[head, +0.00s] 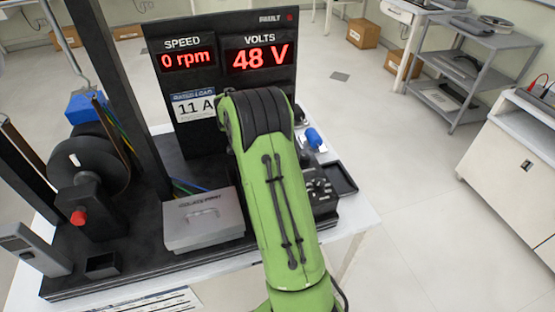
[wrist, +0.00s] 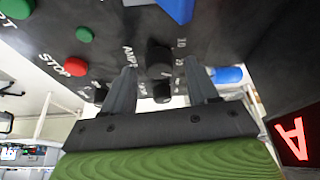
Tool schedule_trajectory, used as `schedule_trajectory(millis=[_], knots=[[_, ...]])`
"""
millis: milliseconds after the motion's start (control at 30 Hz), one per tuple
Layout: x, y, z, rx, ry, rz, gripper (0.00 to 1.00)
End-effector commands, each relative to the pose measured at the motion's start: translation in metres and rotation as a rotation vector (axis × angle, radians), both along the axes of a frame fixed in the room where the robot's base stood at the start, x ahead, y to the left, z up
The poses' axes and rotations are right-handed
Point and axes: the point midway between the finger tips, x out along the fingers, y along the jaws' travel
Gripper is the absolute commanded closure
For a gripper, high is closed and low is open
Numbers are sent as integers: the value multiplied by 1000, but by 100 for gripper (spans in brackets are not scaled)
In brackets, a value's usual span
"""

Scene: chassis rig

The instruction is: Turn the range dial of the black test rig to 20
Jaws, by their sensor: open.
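The black test rig (head: 205,145) stands on a white table in the head view, with red readouts of 0 rpm and 48 V. In the wrist view, a black dial (wrist: 160,58) sits on the dark panel beside a partly hidden "AMP" label. Marks that look like 10 and 20 are on its right; its pointer setting cannot be read. My gripper (wrist: 159,68) is open, with one finger on each side of the dial. Whether the fingers touch it cannot be told. In the head view my green arm hides the gripper and the dial.
In the wrist view a red STOP button (wrist: 75,66), a green button (wrist: 84,34) and a blue part (wrist: 178,10) are near the dial. A blue knob (wrist: 227,75) is beyond the right finger. A grey box (head: 203,219) stands left of my arm.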

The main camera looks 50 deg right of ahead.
Motion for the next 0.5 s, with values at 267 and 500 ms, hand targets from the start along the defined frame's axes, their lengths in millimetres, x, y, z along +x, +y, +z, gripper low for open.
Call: schedule_trajectory(millis=[267,500], knots=[[12,27,74,-2,-6,4,41],[21,48,127,-1,-3,2,41]])
